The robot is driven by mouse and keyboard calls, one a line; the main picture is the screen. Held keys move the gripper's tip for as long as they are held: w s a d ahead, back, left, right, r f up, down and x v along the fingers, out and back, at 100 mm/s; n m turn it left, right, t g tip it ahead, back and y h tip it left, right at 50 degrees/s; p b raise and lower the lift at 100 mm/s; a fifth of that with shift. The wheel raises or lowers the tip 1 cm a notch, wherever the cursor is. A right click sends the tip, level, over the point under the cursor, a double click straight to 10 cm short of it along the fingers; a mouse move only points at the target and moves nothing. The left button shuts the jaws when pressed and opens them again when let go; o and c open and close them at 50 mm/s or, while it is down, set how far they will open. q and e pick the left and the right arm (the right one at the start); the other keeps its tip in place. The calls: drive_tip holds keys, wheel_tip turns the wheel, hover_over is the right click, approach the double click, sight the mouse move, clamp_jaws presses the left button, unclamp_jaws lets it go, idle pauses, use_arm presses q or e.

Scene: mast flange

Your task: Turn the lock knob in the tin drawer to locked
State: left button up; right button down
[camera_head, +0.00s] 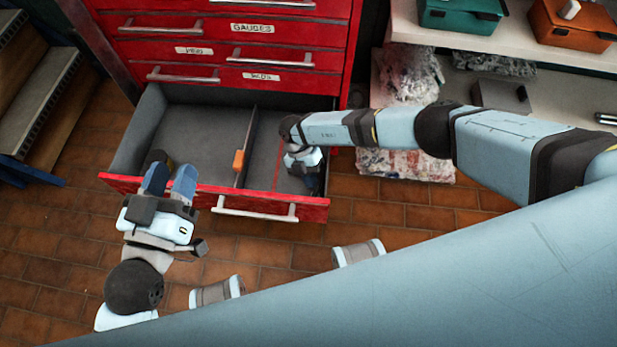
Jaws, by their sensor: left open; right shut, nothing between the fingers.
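A wide drawer with a red front (215,198) and grey inside stands pulled out at the bottom of the red cabinet. No label shows on it. A divider splits it, and a small orange piece (239,160) sits at the divider's front end; I cannot tell whether it is the lock knob. No other knob is clear. My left gripper (171,174) is open at the drawer's front left, its blue fingers over the front edge, apart from the orange piece. My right gripper (313,183) is shut and empty, low in the drawer's right compartment near the front corner; its fingertips are partly hidden.
Closed red drawers with bar handles and labels (253,28) rise above the open one. At right, a shelf holds a green case (460,14) and an orange case (573,24). Wooden steps (40,85) stand at left. The drawer's left compartment (200,130) looks empty.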

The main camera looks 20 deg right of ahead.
use_arm(q)
drive_tip(key=shift+a+f, duration=0.1)
drive_tip(key=shift+f, duration=0.15)
use_arm(e)
drive_tip(key=shift+d, duration=0.15)
use_arm(q)
drive_tip(key=shift+f, duration=0.15)
use_arm(e)
drive_tip(key=shift+d, duration=0.1)
